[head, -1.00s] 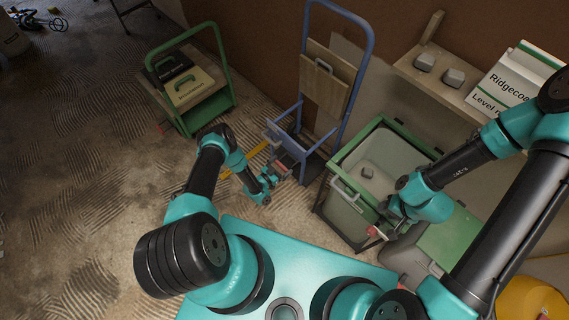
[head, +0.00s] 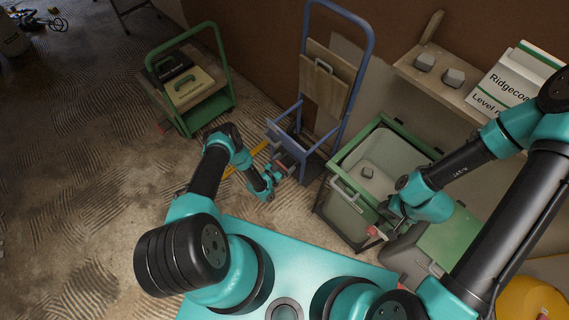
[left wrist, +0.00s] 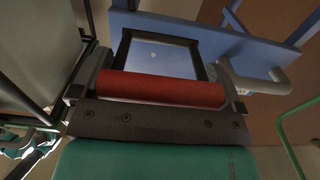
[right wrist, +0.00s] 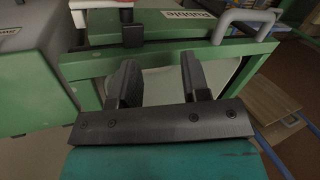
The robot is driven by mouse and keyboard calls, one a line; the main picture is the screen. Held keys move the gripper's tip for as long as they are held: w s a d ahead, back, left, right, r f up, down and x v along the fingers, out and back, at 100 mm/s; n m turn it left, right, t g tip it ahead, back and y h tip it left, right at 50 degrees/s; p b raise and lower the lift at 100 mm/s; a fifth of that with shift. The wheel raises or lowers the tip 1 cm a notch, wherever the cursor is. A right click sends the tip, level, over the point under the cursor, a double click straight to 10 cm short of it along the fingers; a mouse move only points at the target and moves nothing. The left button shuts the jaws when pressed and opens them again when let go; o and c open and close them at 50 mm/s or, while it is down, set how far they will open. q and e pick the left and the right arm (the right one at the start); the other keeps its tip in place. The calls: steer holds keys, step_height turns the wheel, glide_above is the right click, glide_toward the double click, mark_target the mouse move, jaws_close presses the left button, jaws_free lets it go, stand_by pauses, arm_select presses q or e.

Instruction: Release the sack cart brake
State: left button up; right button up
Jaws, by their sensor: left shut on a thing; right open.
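The blue sack cart (head: 359,80) with a wooden panel stands upright against the back wall. In the left wrist view its blue crosspiece (left wrist: 220,42) fills the top. A red brake bar (left wrist: 160,89) on a dark frame lies crosswise in front of that crosspiece. My left gripper (head: 284,165) is at the cart's lower front; in its wrist view the jaws (left wrist: 157,92) are shut on the red bar, one finger at each end. My right gripper (right wrist: 155,82) is open and empty, at the edge of the green-framed rubble bin (right wrist: 75,65).
A green trolley (head: 228,75) with cases stands at the back left. The rubble bin (head: 346,212) is right of the cart. A shelf (head: 440,85) holds grey blocks and a white box (head: 515,85). The ridged floor at left is mostly clear.

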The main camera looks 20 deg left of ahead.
arm_select(q)
steer(key=shift+c, duration=0.4)
steer(key=shift+r, duration=0.2)
steer(key=shift+w+d+r+g+y, duration=0.15)
steer(key=shift+r+g+y, duration=0.35)
steer(key=shift+g, duration=0.55)
steer(key=shift+w+d+r+g+y, duration=0.1)
steer(key=shift+w+r+g+y, duration=0.3)
steer(key=shift+g, duration=0.6)
steer(key=shift+w+d+r+g+y, duration=0.1)
steer(key=shift+r+g+y, duration=0.35)
steer(key=shift+g+y, duration=0.45)
steer(key=shift+g, duration=0.25)
steer(key=o, duration=0.9)
steer(key=v, duration=1.7)
steer(key=shift+s+a, duration=0.2)
steer(key=shift+a, duration=0.05)
